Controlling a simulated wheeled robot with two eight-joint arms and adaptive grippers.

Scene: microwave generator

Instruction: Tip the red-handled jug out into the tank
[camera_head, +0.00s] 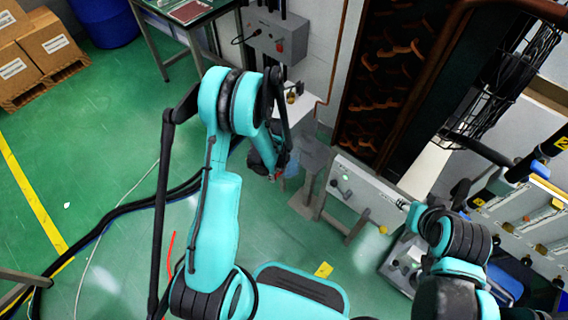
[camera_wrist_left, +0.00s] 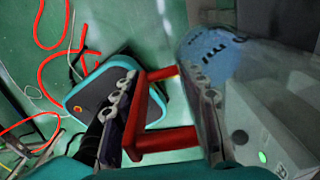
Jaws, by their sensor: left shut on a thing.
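The jug (camera_wrist_left: 206,62) shows in the left wrist view as a clear, bluish body with dark lettering. Its red handle (camera_wrist_left: 152,112) lies between the fingers of my left gripper (camera_wrist_left: 160,115), which is shut on it. In the head view my left gripper (camera_head: 270,165) is at the end of the raised arm, near a grey stand, and the jug is mostly hidden there. I cannot tell the jug's tilt or its contents. I cannot make out the tank for certain in either view.
A white panel box (camera_head: 365,195) on legs stands right of the left gripper. A grey control box (camera_head: 275,35) is on the wall behind. Black hoses (camera_head: 115,210) cross the green floor. Cardboard boxes (camera_head: 45,45) and a blue drum (camera_head: 105,20) stand far left.

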